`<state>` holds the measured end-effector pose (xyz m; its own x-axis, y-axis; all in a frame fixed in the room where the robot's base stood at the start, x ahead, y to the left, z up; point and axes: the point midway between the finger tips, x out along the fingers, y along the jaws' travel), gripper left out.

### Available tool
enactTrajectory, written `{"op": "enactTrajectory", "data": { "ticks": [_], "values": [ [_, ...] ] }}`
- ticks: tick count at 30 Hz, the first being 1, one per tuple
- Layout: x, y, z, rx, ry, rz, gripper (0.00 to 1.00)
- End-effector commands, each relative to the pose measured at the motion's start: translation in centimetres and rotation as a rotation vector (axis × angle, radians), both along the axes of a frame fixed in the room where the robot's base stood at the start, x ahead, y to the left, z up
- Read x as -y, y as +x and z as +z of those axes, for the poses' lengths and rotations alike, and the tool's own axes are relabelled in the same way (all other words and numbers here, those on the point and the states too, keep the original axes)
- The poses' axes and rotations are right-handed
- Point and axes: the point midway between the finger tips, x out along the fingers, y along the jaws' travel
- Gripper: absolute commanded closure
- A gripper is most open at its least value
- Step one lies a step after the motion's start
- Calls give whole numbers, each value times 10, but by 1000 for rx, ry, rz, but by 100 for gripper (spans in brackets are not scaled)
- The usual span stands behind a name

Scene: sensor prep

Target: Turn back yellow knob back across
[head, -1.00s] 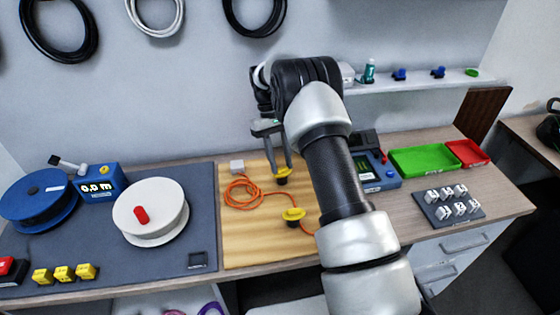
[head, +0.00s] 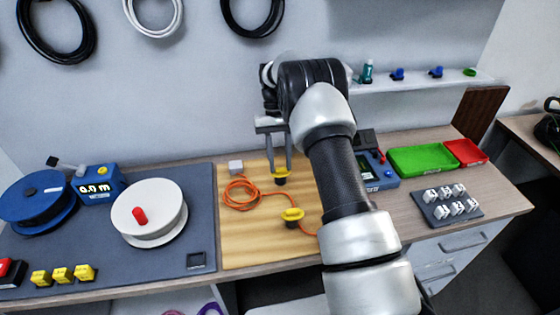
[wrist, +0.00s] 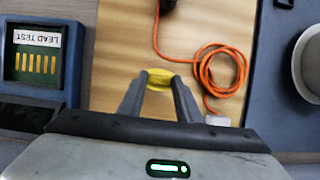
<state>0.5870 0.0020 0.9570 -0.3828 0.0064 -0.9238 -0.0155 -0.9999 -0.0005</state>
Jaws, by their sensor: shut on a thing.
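The back yellow knob (head: 281,170) sits on a black base on the wooden board (head: 245,256). My gripper (head: 279,167) points down with one finger on either side of this knob and is shut on it. In the wrist view the knob (wrist: 159,78) shows as a yellow disc between the fingertips (wrist: 157,82). Its exact angle is hard to tell. The front yellow knob (head: 292,214) stands nearer on the board, apart from my gripper.
An orange cable (head: 240,194) lies coiled left of the knobs, near a grey block (head: 236,167). A white spool (head: 150,209) stands further left. A blue tester (head: 380,178) and a green tray (head: 420,159) are on the right.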

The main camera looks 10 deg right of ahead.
Motion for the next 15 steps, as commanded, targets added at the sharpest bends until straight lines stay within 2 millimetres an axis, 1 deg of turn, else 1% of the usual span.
{"op": "enactTrajectory", "data": {
  "ticks": [2,3,6,15],
  "values": [
    [0,1,0,3,0,-2,91],
    [0,1,0,3,0,-2,65],
    [0,1,0,2,1,-1,50],
    [0,0,1,1,0,0,50]
  ]
}}
